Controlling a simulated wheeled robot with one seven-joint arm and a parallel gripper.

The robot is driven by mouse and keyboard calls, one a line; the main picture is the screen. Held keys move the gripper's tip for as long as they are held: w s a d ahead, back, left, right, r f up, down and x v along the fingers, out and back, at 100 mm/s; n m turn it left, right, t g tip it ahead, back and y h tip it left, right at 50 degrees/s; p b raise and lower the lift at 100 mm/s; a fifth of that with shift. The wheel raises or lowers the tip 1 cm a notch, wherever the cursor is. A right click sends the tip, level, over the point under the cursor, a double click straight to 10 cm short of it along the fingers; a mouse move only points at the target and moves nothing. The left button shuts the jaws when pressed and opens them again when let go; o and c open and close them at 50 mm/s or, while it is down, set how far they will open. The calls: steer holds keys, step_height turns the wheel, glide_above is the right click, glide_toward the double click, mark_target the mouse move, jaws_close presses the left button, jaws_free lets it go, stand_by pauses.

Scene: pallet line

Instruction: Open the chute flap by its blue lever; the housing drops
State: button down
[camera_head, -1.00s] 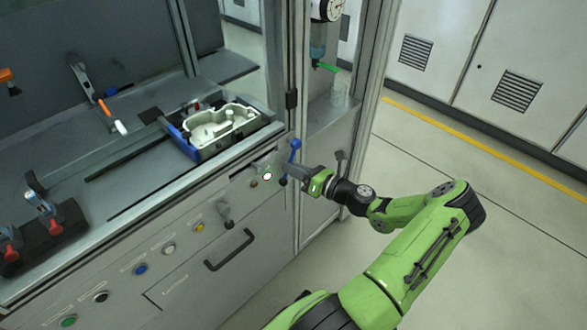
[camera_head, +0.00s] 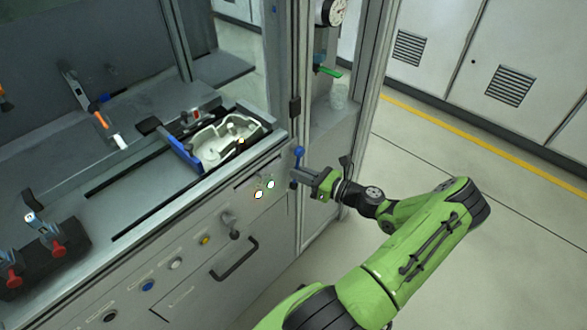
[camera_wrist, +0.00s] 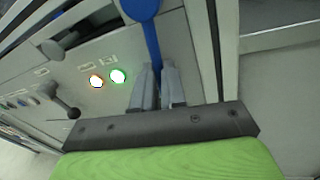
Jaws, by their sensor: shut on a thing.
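The blue lever (camera_head: 298,153) stands roughly upright on the front panel near the corner post. In the wrist view its round knob and shaft (camera_wrist: 151,40) run down between the fingers. My gripper (camera_head: 297,177) is shut on the lever's shaft below the knob; the fingers (camera_wrist: 157,86) hide its lower part. The pale housing (camera_head: 212,146) sits in a dark fixture with a blue side (camera_head: 181,152) on the bench, behind the panel's top edge. I cannot make out the chute flap.
Two lamps are lit on the panel, one orange-white (camera_head: 258,195) and one green (camera_head: 271,184). A dark knob handle (camera_head: 233,230) and a drawer handle (camera_head: 235,259) stick out to the left. The corner post (camera_head: 295,70) rises close by. The floor at right is clear.

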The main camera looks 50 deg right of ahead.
steer(key=shift+d+n+h+p, duration=0.4)
steer(key=shift+d+n+p, duration=0.55)
steer(key=shift+n, duration=0.55)
steer(key=shift+d+r+n+g+h+p, duration=0.2)
steer(key=shift+d+n, duration=0.35)
steer(key=shift+n, duration=0.2)
steer(key=shift+d+r+n+g+h+p, duration=0.1)
steer(key=shift+d+n+g+p, duration=0.1)
steer(key=shift+d+n, duration=0.55)
steer(key=shift+n, duration=0.2)
steer(key=c, duration=1.2)
jaws_free()
steer(key=shift+r, duration=0.1)
steer(key=p+v, duration=0.2)
steer(key=v, duration=1.3)
steer(key=shift+s+r, duration=0.1)
steer(key=shift+s, duration=0.25)
